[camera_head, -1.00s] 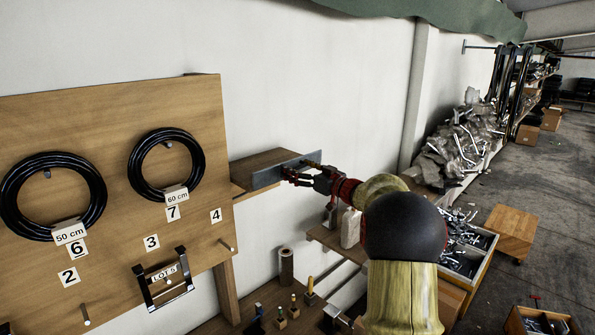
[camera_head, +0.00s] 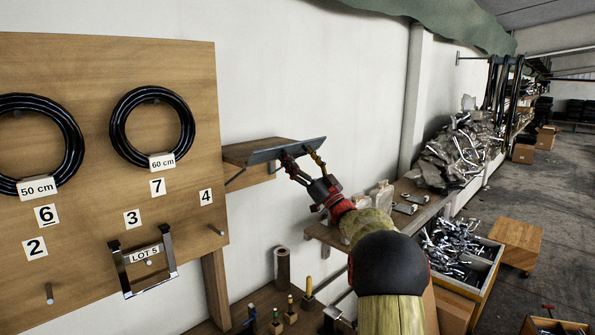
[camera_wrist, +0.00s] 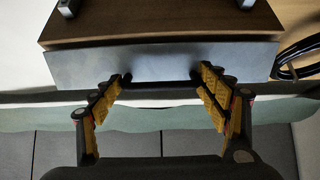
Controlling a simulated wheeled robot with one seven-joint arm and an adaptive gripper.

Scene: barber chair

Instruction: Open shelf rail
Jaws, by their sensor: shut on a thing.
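The shelf rail is a flat grey metal plate (camera_head: 268,153) along the front of a small wooden wall shelf (camera_head: 250,147). It sits tilted against the shelf front. In the wrist view the rail (camera_wrist: 160,62) spans the picture below the brown shelf board (camera_wrist: 160,24), with a dark bar along its lower edge. My gripper (camera_head: 303,157) reaches the rail from below right. In the wrist view my gripper (camera_wrist: 162,84) has its yellow-padded fingers apart, with the tips at the ends of the dark bar. It is shut on the rail; the exact contact is partly hidden.
A wooden pegboard (camera_head: 85,150) with black hose rings (camera_head: 152,127) stands left of the shelf. A lower shelf (camera_head: 325,236) with bottles is below right. A bench with small tools (camera_head: 290,315) lies beneath. The white wall is close behind.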

